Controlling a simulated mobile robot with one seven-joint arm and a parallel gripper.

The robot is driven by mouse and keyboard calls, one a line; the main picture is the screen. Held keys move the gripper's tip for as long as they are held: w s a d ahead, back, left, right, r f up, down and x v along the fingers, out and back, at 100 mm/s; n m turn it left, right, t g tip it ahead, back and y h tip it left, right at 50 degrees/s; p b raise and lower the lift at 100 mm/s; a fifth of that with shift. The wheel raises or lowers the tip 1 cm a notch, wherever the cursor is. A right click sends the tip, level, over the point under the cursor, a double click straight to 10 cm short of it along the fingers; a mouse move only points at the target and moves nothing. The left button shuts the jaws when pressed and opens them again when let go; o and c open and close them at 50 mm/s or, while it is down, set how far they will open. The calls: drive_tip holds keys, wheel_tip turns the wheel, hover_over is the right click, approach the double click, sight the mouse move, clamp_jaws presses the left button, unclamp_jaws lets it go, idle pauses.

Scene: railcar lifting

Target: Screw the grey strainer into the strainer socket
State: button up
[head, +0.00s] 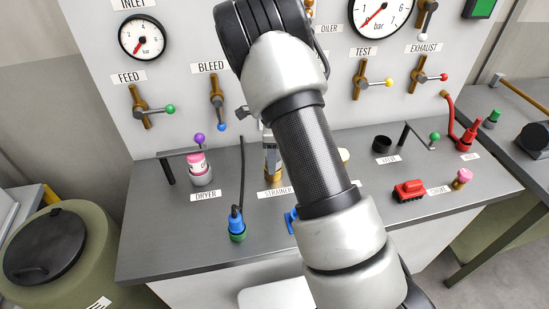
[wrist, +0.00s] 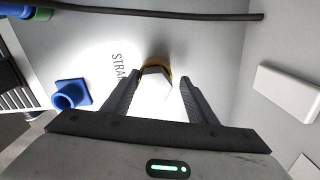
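The grey strainer (wrist: 157,92) is a pale, faceted piece between the two fingers of my gripper (wrist: 160,88) in the wrist view. The fingers stand apart with the strainer filling the space between them, and appear shut on it. The brass-coloured strainer socket (wrist: 157,64) shows as a rim just beyond the strainer's far end. The strainer looks lined up with the socket; I cannot tell whether threads are engaged. In the head view my arm hides much of this spot, but the brass socket (head: 272,173) shows behind the STRAINER label.
A blue-and-green hose end (head: 237,223) stands left of the socket with a black hose rising from it. A pink-topped dryer canister (head: 198,169) stands further left. A red block (head: 408,191) lies right of my arm. The upright panel (head: 185,75) carries valves and gauges.

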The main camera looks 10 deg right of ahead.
drive_tip(key=shift+d, duration=0.15)
drive_tip(key=n+b, duration=0.2)
drive_tip(key=n, duration=0.4)
drive_tip(key=shift+d+f, duration=0.1)
drive_tip(key=shift+f, duration=0.05)
drive_tip(key=n+b, duration=0.2)
drive_tip(key=n, duration=1)
drive_tip(key=shift+b, duration=0.4)
drive_tip(key=n, duration=0.6)
drive_tip(key=shift+s, duration=0.15)
drive_tip(key=shift+d, duration=0.1)
drive_tip(key=shift+c, duration=0.5)
